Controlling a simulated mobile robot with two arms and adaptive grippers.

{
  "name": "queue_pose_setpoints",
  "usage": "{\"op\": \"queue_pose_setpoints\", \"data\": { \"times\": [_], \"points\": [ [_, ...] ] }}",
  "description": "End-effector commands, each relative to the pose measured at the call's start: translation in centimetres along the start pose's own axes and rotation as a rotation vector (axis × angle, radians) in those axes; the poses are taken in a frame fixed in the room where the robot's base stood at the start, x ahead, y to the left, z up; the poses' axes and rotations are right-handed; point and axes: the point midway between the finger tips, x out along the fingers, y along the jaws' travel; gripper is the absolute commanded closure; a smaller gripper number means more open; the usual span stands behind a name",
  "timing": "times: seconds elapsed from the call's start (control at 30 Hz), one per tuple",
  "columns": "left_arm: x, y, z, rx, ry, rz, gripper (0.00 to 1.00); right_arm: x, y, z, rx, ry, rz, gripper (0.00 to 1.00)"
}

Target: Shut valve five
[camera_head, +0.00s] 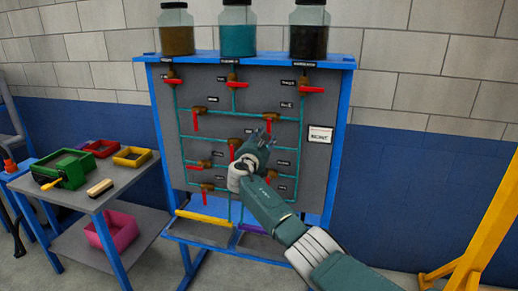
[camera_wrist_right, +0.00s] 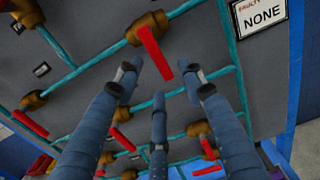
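A grey upright panel (camera_head: 225,105) carries teal pipes and several brass valves with red handles. The valve labels are too small to read, so I cannot tell which is valve five. My right gripper (camera_head: 264,135) is in front of the panel's middle right, near a brass valve with a red handle (camera_head: 268,126). In the right wrist view that valve (camera_wrist_right: 147,27) has its red handle (camera_wrist_right: 154,53) across the pipe. My right gripper (camera_wrist_right: 164,84) has its three fingers spread, with the handle's free end near the fingertips and no visible grip. My left gripper is out of view.
Three jars (camera_head: 237,30) stand on the blue frame's top. A white sign (camera_head: 320,134) reading NONE is on the panel's right. A grey shelf cart (camera_head: 110,192) with bins stands left. A yellow post (camera_head: 490,235) is at far right. Other valve handles lie close below my gripper.

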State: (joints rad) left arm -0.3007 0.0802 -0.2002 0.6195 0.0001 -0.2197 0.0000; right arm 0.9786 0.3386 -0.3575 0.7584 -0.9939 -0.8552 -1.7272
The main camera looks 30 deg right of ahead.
Motion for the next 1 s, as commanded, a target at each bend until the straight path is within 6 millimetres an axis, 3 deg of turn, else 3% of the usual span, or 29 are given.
{"op": "queue_pose_setpoints", "data": {
  "times": [0.5,0.7,1.0],
  "points": [
    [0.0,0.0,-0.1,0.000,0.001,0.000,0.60,-7.7,-0.1,0.1,-0.001,-0.002,0.001,0.60],
    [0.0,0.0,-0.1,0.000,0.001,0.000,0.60,-8.9,-0.2,0.1,-0.002,-0.001,-0.001,0.60],
    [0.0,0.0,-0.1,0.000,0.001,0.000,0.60,-9.0,-0.2,0.1,-0.001,-0.001,-0.002,0.60]
  ]
}}
